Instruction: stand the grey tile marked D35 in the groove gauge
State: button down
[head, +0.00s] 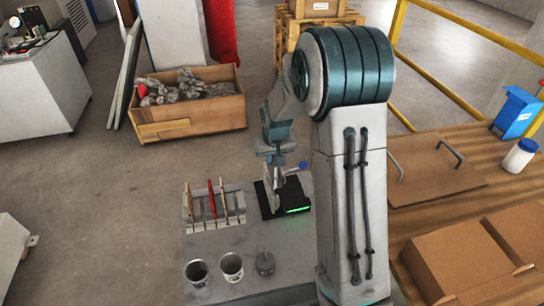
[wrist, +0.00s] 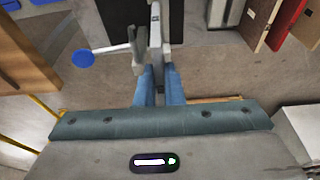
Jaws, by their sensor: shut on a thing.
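My gripper (head: 271,164) is shut on a grey tile (head: 270,190), pointing down over the small table. The tile also shows in the wrist view (wrist: 155,45), nearly edge-on between the blue fingertips (wrist: 157,72). The groove gauge (head: 296,196) is a black block with a lit green strip and a blue-knobbed lever. The tile hangs upright at the gauge's left part; I cannot tell whether its lower edge is in the groove. In the wrist view the black gauge (wrist: 117,22) is behind the tile. No D35 mark can be read.
A pale rack (head: 216,223) with several upright tiles stands left of the gauge. Two cups (head: 196,272) (head: 231,267) and a grey weight (head: 265,264) stand in front. The gauge's blue knob (wrist: 84,57) sticks out near the tile. My arm hides the table's right side.

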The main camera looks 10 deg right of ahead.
aim_at(272, 168)
jog(key=shift+s+b+x, duration=0.2)
jog(key=shift+b+x, duration=0.25)
jog(key=shift+x, duration=0.3)
jog(key=shift+s+b+x, duration=0.15)
jog(key=shift+b+x, duration=0.3)
jog(key=shift+x, duration=0.3)
jog(key=shift+s+b+x, duration=0.2)
jog(key=shift+b+x, duration=0.25)
jog(key=shift+x, duration=0.3)
jog(key=shift+f, duration=0.2)
jog(key=shift+s+b+x, duration=0.15)
jog(key=shift+b+x, duration=0.5)
jog(key=shift+s+b+x, duration=0.15)
jog(key=shift+b+x, duration=0.5)
jog(key=shift+x, duration=0.05)
jog(key=shift+f, duration=0.25)
jog(key=c, duration=1.5)
grip_release()
jog(key=shift+r, duration=0.1)
jog(key=p+v, duration=0.1)
jog(key=v, duration=1.3)
jog(key=shift+s, duration=0.15)
